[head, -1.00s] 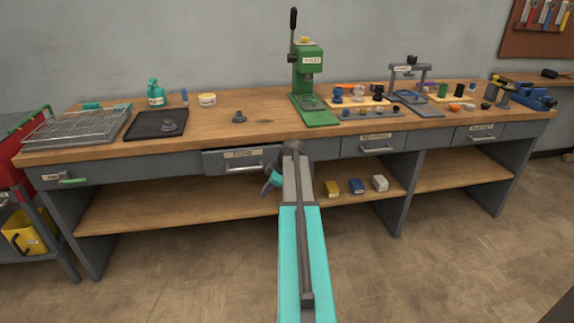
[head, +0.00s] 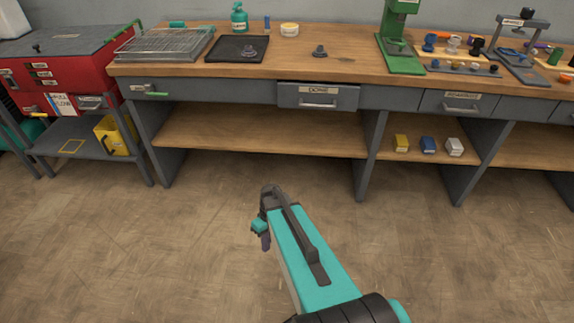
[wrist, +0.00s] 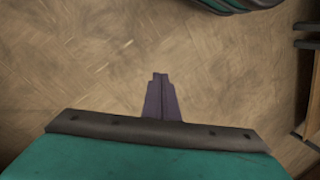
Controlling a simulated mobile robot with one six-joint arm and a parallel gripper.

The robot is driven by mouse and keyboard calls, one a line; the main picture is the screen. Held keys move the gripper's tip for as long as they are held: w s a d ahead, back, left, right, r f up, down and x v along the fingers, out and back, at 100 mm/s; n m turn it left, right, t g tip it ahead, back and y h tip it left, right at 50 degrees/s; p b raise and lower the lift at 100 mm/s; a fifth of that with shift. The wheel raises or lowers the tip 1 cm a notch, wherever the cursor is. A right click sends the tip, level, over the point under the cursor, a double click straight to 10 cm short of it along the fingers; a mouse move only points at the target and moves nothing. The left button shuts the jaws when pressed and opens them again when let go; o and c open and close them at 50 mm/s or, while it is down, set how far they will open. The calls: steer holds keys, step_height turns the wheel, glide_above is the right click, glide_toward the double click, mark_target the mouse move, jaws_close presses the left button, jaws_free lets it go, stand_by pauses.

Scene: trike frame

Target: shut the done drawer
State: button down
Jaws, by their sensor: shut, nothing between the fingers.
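The done drawer (head: 290,97) is in the workbench front, left of the middle, with a "DONE" label above a pale bar handle. Its face stands slightly proud of the bench front, so it looks a little open. My gripper (head: 265,242) is low over the floor in front of the bench, well apart from the drawer. In the wrist view, my gripper (wrist: 160,78) shows its dark fingers together and empty, above the bare floor. The drawer is not in the wrist view.
A red toolbox (head: 60,75) stands at the left. The floor (head: 180,240) in front is clear.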

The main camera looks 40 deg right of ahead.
steer(key=s+a+f+g+h, duration=0.1)
steer(key=s+a+f, duration=0.1)
steer(key=s+a, duration=0.2)
steer(key=s+a+f+m+g, duration=0.1)
steer(key=s+a+f, duration=0.2)
steer(key=s, duration=0.7)
steer(key=s+a+f+m+g+h, duration=0.1)
steer(key=s+a+f, duration=0.1)
steer(key=s+a, duration=0.3)
steer(key=shift+s+f+g+h, duration=0.15)
steer(key=shift+s+g+h, duration=0.15)
steer(key=shift+s, duration=0.85)
steer(key=shift+a, duration=0.1)
